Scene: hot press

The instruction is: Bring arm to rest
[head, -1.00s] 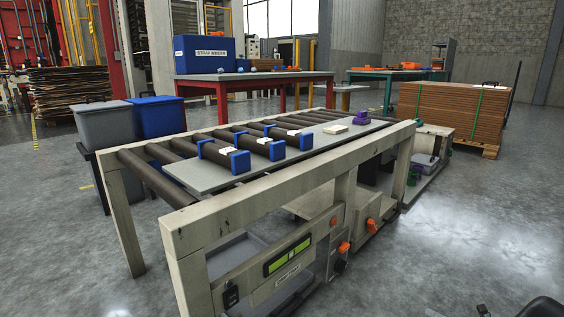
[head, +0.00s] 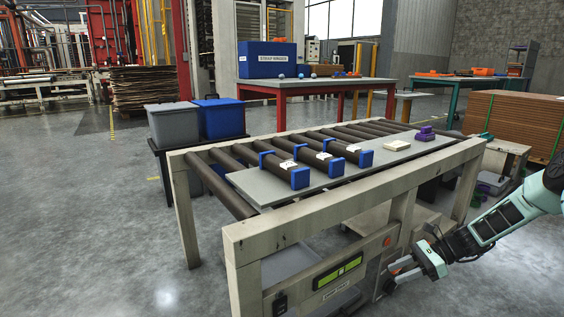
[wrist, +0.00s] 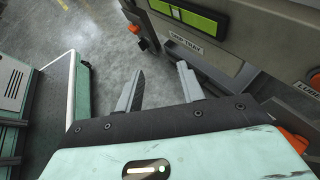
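My gripper (head: 393,272) is in the lower right of the head view, at the end of my teal arm. It hangs low in front of the roller table's near side, close to the control panel. In the wrist view my gripper (wrist: 160,88) shows two grey fingers spread apart with bare floor and the table's side between and beyond them. It is open and holds nothing. I cannot tell how near the fingers are to the panel.
The roller table (head: 245,242) carries a grey board (head: 322,178) with blue-ended rollers, a cream block (head: 397,145) and a purple piece (head: 425,133). Grey (head: 174,128) and blue (head: 220,119) bins stand at left. A red-legged bench (head: 285,91) is behind. Floor at left is clear.

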